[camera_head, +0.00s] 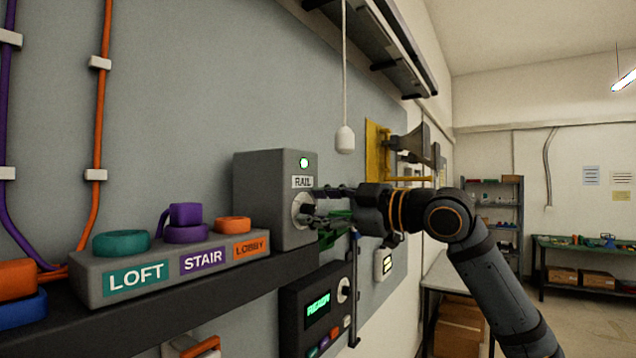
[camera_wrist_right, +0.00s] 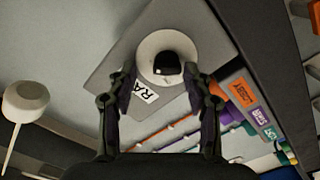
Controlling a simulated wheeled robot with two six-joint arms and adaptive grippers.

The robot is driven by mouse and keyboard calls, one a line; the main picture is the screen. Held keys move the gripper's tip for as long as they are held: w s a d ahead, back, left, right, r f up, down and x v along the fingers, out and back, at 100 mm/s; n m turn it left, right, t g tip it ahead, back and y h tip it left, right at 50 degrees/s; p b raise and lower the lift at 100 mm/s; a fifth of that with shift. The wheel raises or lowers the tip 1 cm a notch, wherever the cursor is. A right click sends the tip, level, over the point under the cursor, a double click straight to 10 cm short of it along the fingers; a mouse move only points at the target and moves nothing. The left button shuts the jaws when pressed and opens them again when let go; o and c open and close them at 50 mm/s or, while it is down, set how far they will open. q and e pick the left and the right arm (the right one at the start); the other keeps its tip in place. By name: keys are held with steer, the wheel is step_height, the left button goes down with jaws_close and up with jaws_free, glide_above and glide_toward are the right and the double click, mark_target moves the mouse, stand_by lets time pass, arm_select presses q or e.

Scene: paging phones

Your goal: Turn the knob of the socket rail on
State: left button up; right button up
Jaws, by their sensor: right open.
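The socket rail box (camera_head: 272,200) is a grey box on the wall with a "RAIL" label and a lit green lamp (camera_head: 304,162) above it. Its knob (camera_head: 301,209) has a pale round collar and a dark grip; the knob also shows in the right wrist view (camera_wrist_right: 169,64). My right gripper (camera_head: 320,205) is open in front of the box face, its fingertips close to the knob. In the right wrist view, the fingers (camera_wrist_right: 162,78) stand either side of the dark grip; I cannot tell if they touch it. My left gripper is out of view.
A grey strip with LOFT, STAIR and LOBBY labels (camera_head: 179,268) sits on the dark ledge at left. Below the box is a panel with a green display (camera_head: 318,309). A white pull cord (camera_head: 345,139) hangs above my right gripper. A yellow-backed horn stands beyond.

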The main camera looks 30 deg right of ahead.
mark_target(304, 162)
steer(key=r, duration=0.8)
steer(key=shift+a+r, duration=0.1)
steer(key=shift+a, duration=0.1)
steer(key=shift+r, duration=0.45)
steer(key=shift+d, duration=0.1)
